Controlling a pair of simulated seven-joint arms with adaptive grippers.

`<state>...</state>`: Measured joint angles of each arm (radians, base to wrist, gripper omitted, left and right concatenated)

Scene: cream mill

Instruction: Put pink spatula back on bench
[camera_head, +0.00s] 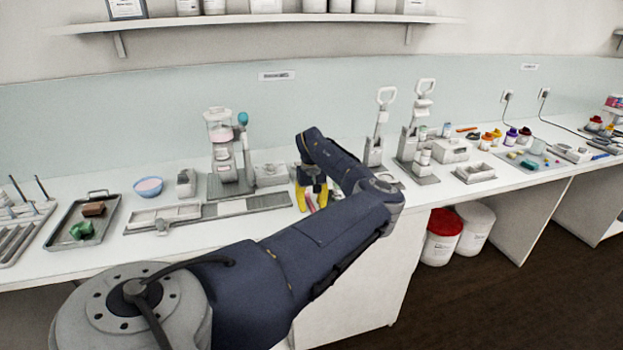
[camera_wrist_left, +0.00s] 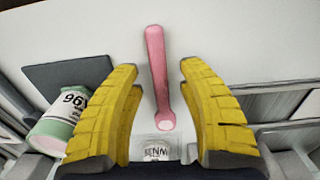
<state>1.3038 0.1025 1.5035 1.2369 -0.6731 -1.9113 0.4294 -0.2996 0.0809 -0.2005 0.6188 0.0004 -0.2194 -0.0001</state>
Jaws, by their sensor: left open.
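The pink spatula (camera_wrist_left: 158,75) shows in the left wrist view, lying on or just over the white bench top (camera_wrist_left: 215,30); any small gap under it is hard to judge. Its rounded, paler end points toward the bottom of the picture. My left gripper (camera_wrist_left: 158,72) is open, with one yellow finger on each side of the spatula and a visible gap to both. In the head view my left gripper (camera_head: 311,190) points down over the bench, and a bit of pink (camera_head: 310,203) shows between the fingers. My right gripper is not in view.
A tilted-looking labelled jar (camera_wrist_left: 68,118) stands left of the fingers, and a small clear labelled packet (camera_wrist_left: 160,148) is below the spatula. A cream mill machine (camera_head: 222,150), a blue bowl (camera_head: 148,187) and a dark tray (camera_head: 82,220) are to the left. Stands (camera_head: 375,140) are right.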

